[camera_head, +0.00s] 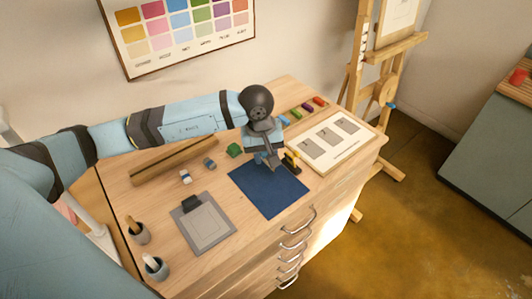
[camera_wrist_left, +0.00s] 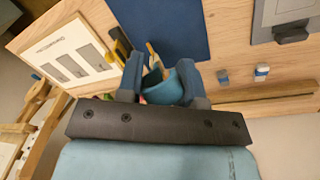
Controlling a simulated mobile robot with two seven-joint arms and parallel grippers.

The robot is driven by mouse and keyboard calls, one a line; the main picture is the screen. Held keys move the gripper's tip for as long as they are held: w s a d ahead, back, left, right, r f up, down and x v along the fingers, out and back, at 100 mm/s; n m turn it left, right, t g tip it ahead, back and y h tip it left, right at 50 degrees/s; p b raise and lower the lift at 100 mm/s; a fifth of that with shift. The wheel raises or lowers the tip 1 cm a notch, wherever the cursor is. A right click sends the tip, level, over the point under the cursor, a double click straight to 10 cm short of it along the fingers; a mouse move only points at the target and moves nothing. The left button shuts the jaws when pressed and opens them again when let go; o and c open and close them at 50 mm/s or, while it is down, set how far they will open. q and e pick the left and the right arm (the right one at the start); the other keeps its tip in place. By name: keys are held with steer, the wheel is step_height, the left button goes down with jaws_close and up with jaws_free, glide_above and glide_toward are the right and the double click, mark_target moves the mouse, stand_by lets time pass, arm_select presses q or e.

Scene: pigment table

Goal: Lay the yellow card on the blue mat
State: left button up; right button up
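The blue mat (camera_head: 268,190) lies flat on the table, with a bare top; it also shows in the wrist view (camera_wrist_left: 165,25). A small upright yellow piece with black parts (camera_head: 292,161) stands at the mat's right edge, beside the white board. It could be the yellow card in a holder, but it is too small to be sure. My left gripper (camera_head: 271,163) points down over the mat's far edge, just left of that piece. In the wrist view its fingers (camera_wrist_left: 160,80) are apart. A blue rounded object and a tan stick show between them, apparently not clamped. My right gripper is out of view.
A white board with grey rectangles (camera_head: 315,160) lies right of the mat. Brush pots (camera_head: 157,269) stand near the front left.

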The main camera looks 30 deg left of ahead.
arm_select(q)
steer(key=o, duration=0.4)
steer(key=shift+r, duration=0.1)
steer(key=r, duration=0.4)
steer(key=r+b, duration=0.1)
steer(key=r, duration=0.3)
steer(key=s+a+r+b, duration=0.1)
steer(key=r, duration=0.3)
steer(key=shift+a, duration=0.1)
